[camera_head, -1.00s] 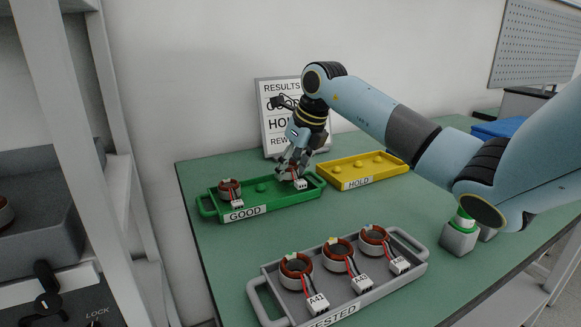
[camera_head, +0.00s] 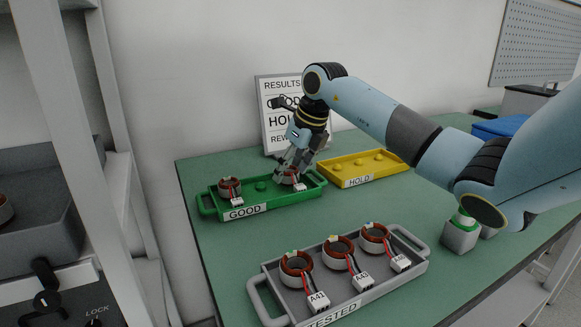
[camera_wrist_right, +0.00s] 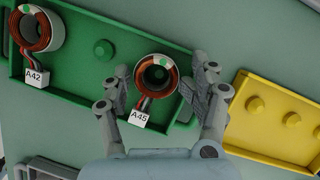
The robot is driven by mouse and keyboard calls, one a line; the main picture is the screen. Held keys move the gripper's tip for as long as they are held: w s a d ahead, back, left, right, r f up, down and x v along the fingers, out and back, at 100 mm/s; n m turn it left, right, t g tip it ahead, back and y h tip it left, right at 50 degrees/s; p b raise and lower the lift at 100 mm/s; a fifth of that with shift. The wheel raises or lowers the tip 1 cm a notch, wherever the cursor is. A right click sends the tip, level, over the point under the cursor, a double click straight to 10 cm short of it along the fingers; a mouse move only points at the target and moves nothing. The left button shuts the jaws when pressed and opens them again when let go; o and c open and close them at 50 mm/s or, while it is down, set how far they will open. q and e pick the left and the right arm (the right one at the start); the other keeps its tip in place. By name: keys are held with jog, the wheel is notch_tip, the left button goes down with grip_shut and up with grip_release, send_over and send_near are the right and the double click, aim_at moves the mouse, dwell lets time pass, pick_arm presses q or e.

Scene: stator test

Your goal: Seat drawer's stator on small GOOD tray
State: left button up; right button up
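The green GOOD tray (camera_head: 262,199) lies on the bench, and also shows in the right wrist view (camera_wrist_right: 75,75). A copper-wound stator tagged A45 (camera_wrist_right: 156,76) stands upright at its right end, at the place of the last peg; it also shows in the head view (camera_head: 289,178). My right gripper (camera_wrist_right: 158,95) is open, with its fingers on either side of stator A45 and gaps showing. Stator A42 (camera_wrist_right: 37,30) sits at the tray's left end, with a bare green peg (camera_wrist_right: 103,50) between them. A drawer stator (camera_head: 4,210) shows partly at the left edge. My left gripper is out of view.
A yellow HOLD tray (camera_head: 338,181) with bare pegs lies close to the right of the green tray. A grey TESTED tray (camera_head: 268,290) with three tagged stators lies in front. A results sign (camera_head: 267,92) stands behind. Bench between the trays is clear.

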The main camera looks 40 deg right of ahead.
jog(key=shift+r, duration=0.15)
jog(key=shift+r+p, duration=0.3)
jog(key=shift+r, duration=0.1)
jog(key=shift+r+p, duration=1.25)
jog(key=shift+r, duration=0.85)
jog(key=o, duration=0.6)
jog(key=shift+c, duration=0.2)
jog(key=v, duration=1.2)
